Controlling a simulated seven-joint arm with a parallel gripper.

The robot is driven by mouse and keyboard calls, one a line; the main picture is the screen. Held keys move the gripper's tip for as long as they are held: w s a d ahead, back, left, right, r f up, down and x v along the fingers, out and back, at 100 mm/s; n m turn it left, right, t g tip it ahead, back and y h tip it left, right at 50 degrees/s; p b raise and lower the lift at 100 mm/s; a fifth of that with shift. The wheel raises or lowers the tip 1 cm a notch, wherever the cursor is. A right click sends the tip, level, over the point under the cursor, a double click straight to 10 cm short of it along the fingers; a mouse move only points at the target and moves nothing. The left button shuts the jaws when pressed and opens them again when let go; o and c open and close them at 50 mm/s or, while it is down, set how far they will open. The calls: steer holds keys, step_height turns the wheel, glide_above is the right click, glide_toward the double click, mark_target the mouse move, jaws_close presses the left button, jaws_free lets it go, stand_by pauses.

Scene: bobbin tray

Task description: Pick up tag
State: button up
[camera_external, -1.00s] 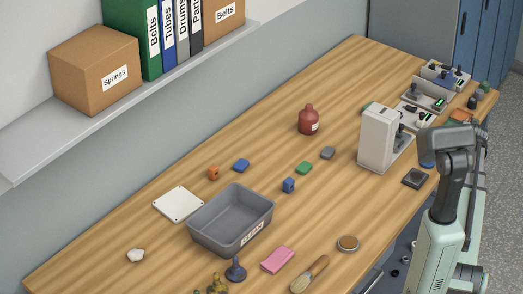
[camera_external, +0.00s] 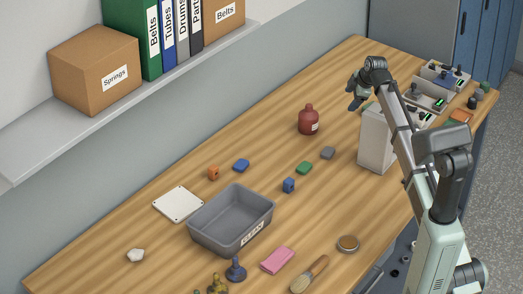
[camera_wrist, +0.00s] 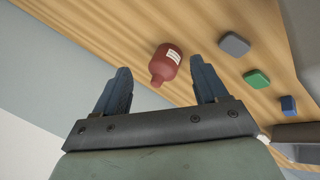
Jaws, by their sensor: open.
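I cannot tell for certain which thing is the tag; no object is clearly recognisable as one. My gripper (camera_external: 357,92) is raised above the far part of the bench, near the white box-like device. In the wrist view its two dark fingers (camera_wrist: 160,75) are apart with nothing held between them. A red-brown bottle (camera_external: 309,119) with a pale label stands on the bench left of my gripper. It also shows beyond and between the fingers in the wrist view (camera_wrist: 167,62). My arm hides part of the bench at the right.
A grey bin (camera_external: 205,232) with a label stands near the front, beside a white plate (camera_external: 178,204). Small blocks, such as a green one (camera_external: 304,168), lie mid-bench. The white device (camera_external: 375,143) stands close to my arm. A pink cloth (camera_external: 277,260) and a brush (camera_external: 310,274) lie at the front.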

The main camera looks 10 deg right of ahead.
steer(key=s+a+f+n+g+h, duration=0.1)
steer(key=s+a+n, duration=0.2)
steer(key=a, duration=0.2)
steer(key=s+a+f+n+g, duration=0.1)
steer(key=s+a+n+g, duration=0.15)
steer(key=a, duration=0.35)
steer(key=n+g+h, duration=0.2)
steer(key=n, duration=0.2)
glide_above(306, 165)
steer(key=shift+t, duration=0.25)
steer(key=f, duration=0.8)
steer(key=shift+w+f, duration=0.35)
steer(key=shift+f, duration=0.05)
steer(key=shift+s+f, duration=0.15)
steer(key=shift+f, duration=1.2)
steer(key=shift+s+f, duration=0.1)
steer(key=shift+f, duration=1.25)
steer(key=c, duration=1.1)
